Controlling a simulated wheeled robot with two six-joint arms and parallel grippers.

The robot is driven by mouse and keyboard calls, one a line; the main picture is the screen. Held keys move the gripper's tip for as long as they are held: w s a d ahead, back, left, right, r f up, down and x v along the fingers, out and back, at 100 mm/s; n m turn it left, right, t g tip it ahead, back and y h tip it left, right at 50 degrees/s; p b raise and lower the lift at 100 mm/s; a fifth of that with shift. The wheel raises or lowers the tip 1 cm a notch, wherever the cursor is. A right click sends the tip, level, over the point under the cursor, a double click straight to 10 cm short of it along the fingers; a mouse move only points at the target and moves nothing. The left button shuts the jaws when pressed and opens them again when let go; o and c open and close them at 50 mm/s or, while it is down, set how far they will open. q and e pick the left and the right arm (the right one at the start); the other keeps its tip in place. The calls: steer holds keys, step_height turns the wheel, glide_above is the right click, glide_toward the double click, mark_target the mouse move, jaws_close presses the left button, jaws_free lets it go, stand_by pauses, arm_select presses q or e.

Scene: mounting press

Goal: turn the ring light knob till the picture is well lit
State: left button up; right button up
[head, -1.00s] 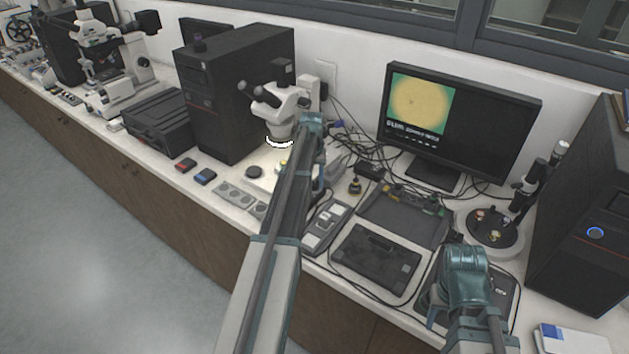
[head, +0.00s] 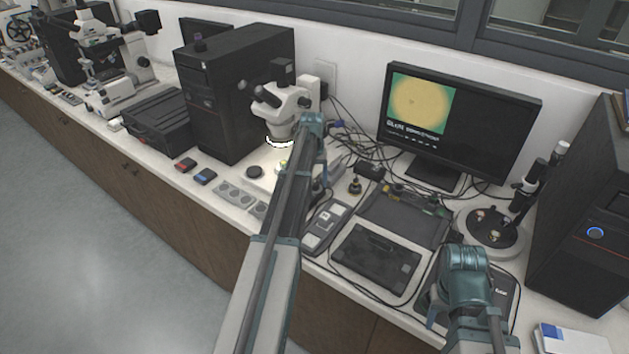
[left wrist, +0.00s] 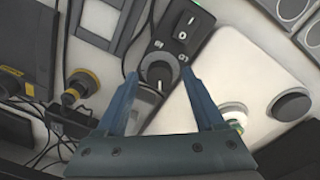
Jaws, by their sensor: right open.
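The ring light knob (left wrist: 159,74), dark grey and round, sits on a black control box (left wrist: 184,28) with a rocker switch. In the left wrist view my left gripper (left wrist: 160,82) is open, one finger to each side of the knob with visible gaps. In the head view my left arm hides the knob, and the left gripper (head: 321,186) is partly hidden. The ring light (head: 279,143) glows white under the stereo microscope (head: 280,108). The monitor (head: 500,125) shows a bright yellow disc on green (head: 418,102). My right gripper (head: 436,312) is open and empty at lower right.
A black tray (head: 405,217) and a dark flat case (head: 375,258) lie right of the left arm. Loose cables run behind the control box. A yellow and black connector (left wrist: 78,88) lies near the gripper. A black computer tower (head: 236,90) stands left of the microscope.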

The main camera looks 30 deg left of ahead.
mark_target(313, 183)
arm_select(q)
steer(key=shift+r, duration=0.15)
arm_select(e)
steer(key=shift+r, duration=0.2)
arm_select(q)
step_height(313, 183, up, 14)
steer(key=p, duration=1.4)
steer(key=shift+a+f, duration=0.2)
arm_select(e)
step_height(313, 183, up, 14)
steer(key=shift+f, duration=0.25)
arm_select(q)
steer(key=shift+s, duration=0.1)
